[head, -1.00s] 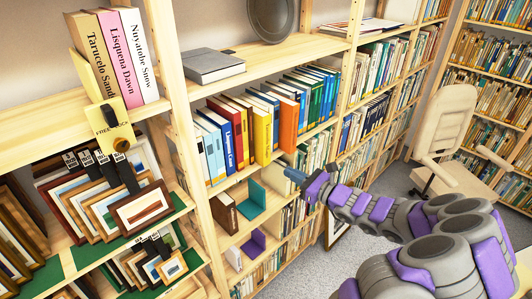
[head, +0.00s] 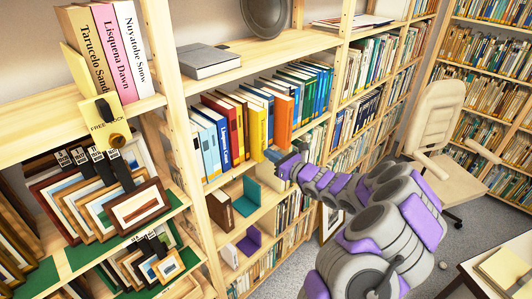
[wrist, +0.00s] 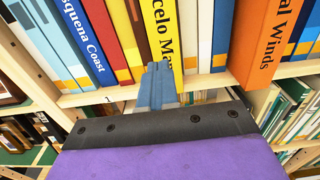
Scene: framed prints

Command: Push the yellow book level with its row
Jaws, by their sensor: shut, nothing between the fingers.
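The yellow book (head: 257,123) stands upright in a row on the middle shelf, with black lettering on its spine in the wrist view (wrist: 163,38). My gripper (head: 272,154) is shut and empty, in front of the lower part of the row. In the wrist view its closed blue fingertips (wrist: 156,70) overlap the lower spine of the yellow book; I cannot tell whether they touch it. The orange book (head: 284,120) stands to the right and juts out from the row.
Blue, red and yellow books stand left of the yellow book, and green and blue ones right. The shelf edge (wrist: 215,82) runs just below the books. A teal bookend (head: 251,192) is on the shelf below. A chair (head: 440,125) stands at the right.

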